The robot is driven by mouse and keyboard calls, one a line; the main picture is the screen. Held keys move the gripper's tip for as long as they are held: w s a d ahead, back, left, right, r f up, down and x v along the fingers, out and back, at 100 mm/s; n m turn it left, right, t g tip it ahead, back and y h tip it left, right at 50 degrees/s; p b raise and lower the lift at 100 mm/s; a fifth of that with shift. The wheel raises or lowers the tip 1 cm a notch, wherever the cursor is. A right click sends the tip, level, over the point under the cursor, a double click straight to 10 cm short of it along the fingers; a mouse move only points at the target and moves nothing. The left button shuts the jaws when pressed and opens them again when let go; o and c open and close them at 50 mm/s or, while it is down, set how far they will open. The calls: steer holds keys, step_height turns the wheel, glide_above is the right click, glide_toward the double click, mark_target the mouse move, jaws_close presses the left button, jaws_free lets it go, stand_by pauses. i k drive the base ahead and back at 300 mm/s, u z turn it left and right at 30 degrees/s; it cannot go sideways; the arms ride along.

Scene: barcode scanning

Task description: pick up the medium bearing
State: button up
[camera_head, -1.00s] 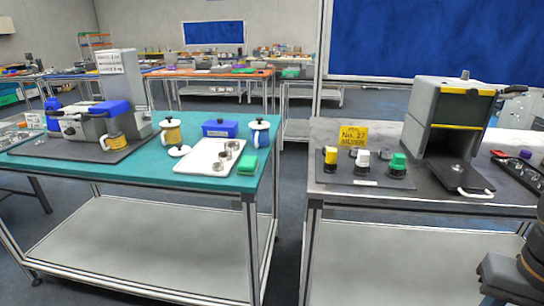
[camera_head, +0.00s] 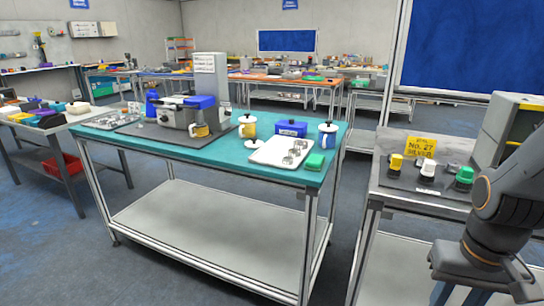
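Several small metallic ring-shaped parts, which look like the bearings (camera_head: 293,154), lie on a white tray (camera_head: 262,158) on the teal-topped table (camera_head: 215,161). They are too small at this distance to tell which one is the medium bearing. My arm shows at the lower right, beside the right-hand table. My gripper's fingertips cannot be made out, and the arm is well away from the tray.
A grey machine (camera_head: 180,112) stands farther left. Open floor (camera_head: 75,250) lies at the lower left.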

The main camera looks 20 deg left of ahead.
mark_target(294, 152)
steer(key=u, duration=1.4)
steer(key=k, duration=0.6)
steer(key=u, duration=0.8)
steer(key=i, duration=1.8)
steer(key=z, duration=1.6)
steer(key=i, duration=1)
steer(key=z, duration=0.2)
